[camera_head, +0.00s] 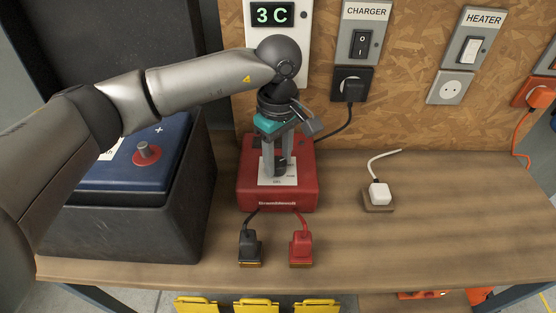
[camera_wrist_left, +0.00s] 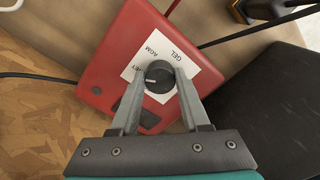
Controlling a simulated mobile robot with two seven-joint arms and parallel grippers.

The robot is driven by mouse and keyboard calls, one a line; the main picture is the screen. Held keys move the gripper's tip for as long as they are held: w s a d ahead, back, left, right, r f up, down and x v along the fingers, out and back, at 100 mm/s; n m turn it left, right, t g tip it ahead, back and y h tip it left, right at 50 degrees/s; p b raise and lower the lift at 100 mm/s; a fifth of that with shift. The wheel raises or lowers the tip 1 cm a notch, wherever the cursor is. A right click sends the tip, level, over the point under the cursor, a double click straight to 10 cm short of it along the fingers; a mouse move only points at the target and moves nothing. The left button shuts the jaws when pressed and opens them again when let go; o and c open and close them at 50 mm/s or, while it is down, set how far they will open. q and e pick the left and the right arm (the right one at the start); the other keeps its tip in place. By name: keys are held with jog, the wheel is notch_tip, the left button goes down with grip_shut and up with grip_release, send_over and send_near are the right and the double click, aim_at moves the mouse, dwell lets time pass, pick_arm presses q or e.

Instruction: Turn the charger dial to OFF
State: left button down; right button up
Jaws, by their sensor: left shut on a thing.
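The red charger box (camera_head: 255,198) sits on the workbench, with a white label (camera_head: 290,180) on its top. Its black dial (camera_wrist_left: 159,74) stands on the label in the left wrist view. The words GEL, AGM and a partly hidden WET show around it; I see no OFF mark. A pale line on the dial points toward the WET side. My left gripper (camera_head: 277,170) reaches down from above, its fingers closed on opposite sides of the dial; it also shows in the left wrist view (camera_wrist_left: 159,80). My right gripper is not in view.
A battery (camera_head: 125,165) in a black case stands left. Black (camera_head: 249,246) and red (camera_head: 301,245) clamps lie in front of the charger. A wall switch marked CHARGER (camera_head: 363,42) is above a plugged-in socket (camera_head: 350,84). A white plug (camera_head: 379,193) lies right; bench beyond is clear.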

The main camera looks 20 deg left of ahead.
aim_at(278, 162)
pick_arm(q)
jog(key=n+b, duration=0.1)
jog(key=n, duration=0.5)
jog(key=shift+n, duration=0.3)
jog(key=n, duration=0.5)
jog(key=shift+w, duration=0.1)
jog(key=shift+n, duration=0.3)
jog(key=shift+c, duration=1.9)
grip_release()
notch_tip(278, 162, up, 15)
jog(key=p, duration=0.1)
jog(key=shift+r, duration=0.15)
